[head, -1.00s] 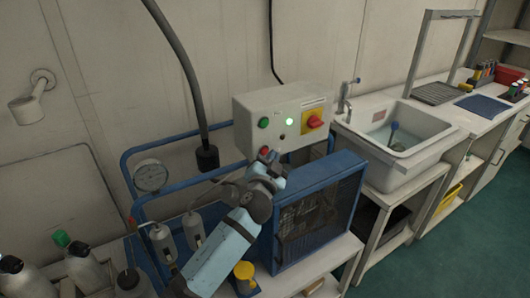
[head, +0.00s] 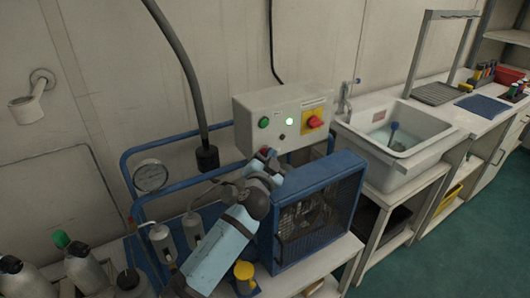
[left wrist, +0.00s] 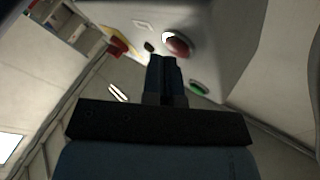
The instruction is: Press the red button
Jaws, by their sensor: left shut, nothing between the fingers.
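The control box (head: 270,104) is light grey and hangs on the wall. The red button (head: 264,150) sits low on its front face, and my left gripper partly hides it in the head view. In the left wrist view the red button (left wrist: 178,45) is round with a pale ring. My left gripper (head: 268,160) is shut and empty, pointing up at the box. In the left wrist view its fingertips (left wrist: 163,61) lie just below the red button in the picture. I cannot tell whether they touch it. My right gripper is not in view.
A blue-framed machine (head: 318,210) stands close below. A dark hose (head: 184,70) hangs at the left. A sink (head: 405,135) stands right.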

